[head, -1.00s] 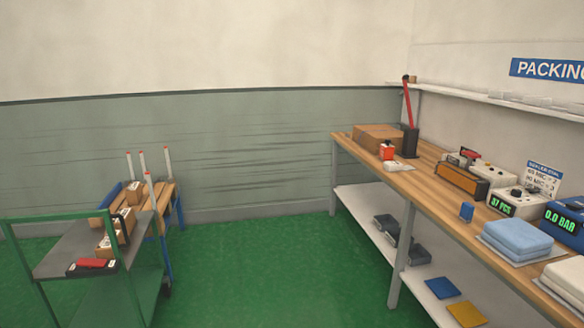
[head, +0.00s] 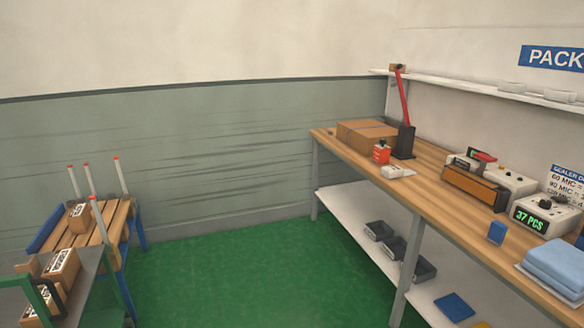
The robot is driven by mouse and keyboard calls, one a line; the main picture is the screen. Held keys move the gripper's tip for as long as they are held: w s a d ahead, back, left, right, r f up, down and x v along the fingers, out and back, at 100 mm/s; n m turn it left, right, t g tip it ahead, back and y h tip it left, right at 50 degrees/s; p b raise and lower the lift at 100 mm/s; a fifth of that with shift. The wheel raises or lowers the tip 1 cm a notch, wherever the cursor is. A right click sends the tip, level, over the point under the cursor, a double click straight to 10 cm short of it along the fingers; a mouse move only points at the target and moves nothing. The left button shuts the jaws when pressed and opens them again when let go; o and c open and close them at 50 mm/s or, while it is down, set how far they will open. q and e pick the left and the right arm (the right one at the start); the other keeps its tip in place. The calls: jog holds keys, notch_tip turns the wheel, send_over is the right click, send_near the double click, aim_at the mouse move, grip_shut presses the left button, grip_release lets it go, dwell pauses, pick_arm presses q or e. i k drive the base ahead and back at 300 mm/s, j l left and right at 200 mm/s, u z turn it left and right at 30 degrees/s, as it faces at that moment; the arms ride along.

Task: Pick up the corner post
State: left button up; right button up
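Several thin white posts with red tips stand upright or nearly so around a wooden slatted top on blue legs at the left of the head view. One post (head: 121,175) is at its far right corner, and another (head: 99,218) is nearer, at the front. The remaining posts, such as this one (head: 74,182), stand at the far left side. I cannot tell which one the task means. Neither of my grippers is in view.
The slatted top (head: 118,217) carries a cardboard box (head: 79,217). A grey-topped cart with a green frame (head: 112,285) stands in front, holding boxes (head: 62,268). A long packing bench (head: 440,210) runs along the right. Green floor (head: 230,270) between them is clear.

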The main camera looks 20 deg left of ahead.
aim_at(86, 165)
jog(key=i+j+u, duration=0.6)
jog(key=i, duration=0.3)
jog(key=i+u, duration=0.35)
jog(key=i, duration=0.1)
